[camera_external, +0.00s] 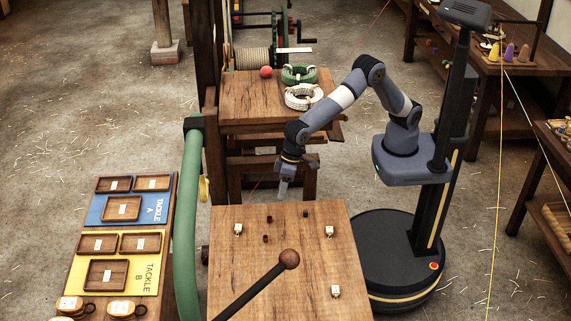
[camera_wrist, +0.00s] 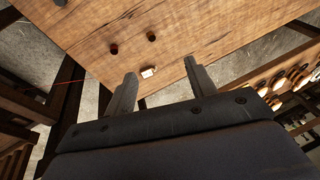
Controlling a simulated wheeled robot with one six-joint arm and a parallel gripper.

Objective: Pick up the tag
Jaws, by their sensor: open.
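Small pale tags lie on the wooden table (camera_external: 290,265) in the outside view: one at the left (camera_external: 238,230), one at the right (camera_external: 329,231) and one nearer the front right (camera_external: 335,291). My gripper (camera_external: 284,193) is open and hangs over the far edge of this table, apart from these tags. In the wrist view, my gripper (camera_wrist: 160,70) has its two fingers spread. One small white tag (camera_wrist: 148,72) shows between the fingertips, near the table edge.
Small dark pegs (camera_external: 266,238) stand on the table; two show in the wrist view (camera_wrist: 114,49). A dark rod with a brown ball (camera_external: 288,259) reaches over the table. A green post (camera_external: 188,220) stands left, beside the blue and yellow tackle boards (camera_external: 149,282). A bench with coils (camera_external: 303,97) stands behind.

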